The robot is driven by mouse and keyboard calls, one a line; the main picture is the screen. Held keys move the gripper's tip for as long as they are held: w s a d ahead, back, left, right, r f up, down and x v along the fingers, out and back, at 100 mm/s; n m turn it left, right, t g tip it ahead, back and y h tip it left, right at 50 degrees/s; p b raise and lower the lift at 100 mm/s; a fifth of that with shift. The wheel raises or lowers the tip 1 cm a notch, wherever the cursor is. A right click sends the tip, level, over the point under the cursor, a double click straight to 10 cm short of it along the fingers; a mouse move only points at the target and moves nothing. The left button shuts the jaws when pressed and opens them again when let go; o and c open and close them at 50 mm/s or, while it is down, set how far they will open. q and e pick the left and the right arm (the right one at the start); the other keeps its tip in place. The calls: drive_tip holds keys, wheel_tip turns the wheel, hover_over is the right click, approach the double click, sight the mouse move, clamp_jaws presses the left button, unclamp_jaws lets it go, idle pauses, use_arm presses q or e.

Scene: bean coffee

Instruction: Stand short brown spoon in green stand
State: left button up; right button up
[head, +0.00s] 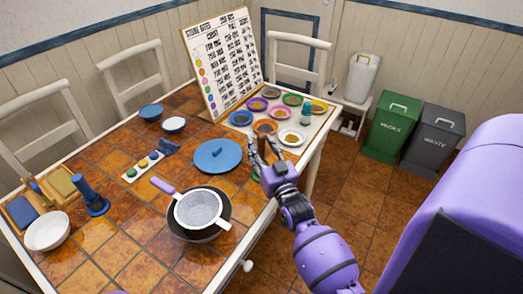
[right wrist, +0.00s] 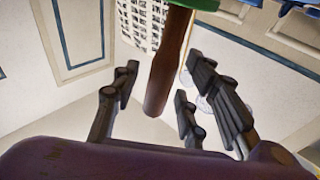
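My right gripper (head: 263,146) is over the right edge of the tiled table in the head view. In the right wrist view, its fingers (right wrist: 165,100) are spread apart on both sides of a brown handle, likely the short brown spoon (right wrist: 166,65), with visible gaps. The handle's other end meets a green piece (right wrist: 196,4) at the top of that view, likely the green stand. A bit of green (head: 256,174) shows beside the fingers in the head view. The joint is cut off, so I cannot tell how the spoon sits in it. My left gripper is not in view.
A white tray (head: 320,117) with several coloured dishes and a bottle (head: 306,113) lies just beyond the gripper. A blue lid (head: 216,158) and a sieve on a dark pan (head: 198,208) are to its left. A menu board (head: 222,60) stands behind.

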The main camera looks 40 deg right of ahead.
drive_tip(key=shift+s+f, duration=0.1)
drive_tip(key=shift+s, duration=0.1)
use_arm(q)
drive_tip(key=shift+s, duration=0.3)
use_arm(e)
drive_tip(key=v, duration=1.1)
drive_tip(key=shift+s, duration=0.3)
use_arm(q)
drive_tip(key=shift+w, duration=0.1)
use_arm(e)
drive_tip(key=shift+a, duration=0.1)
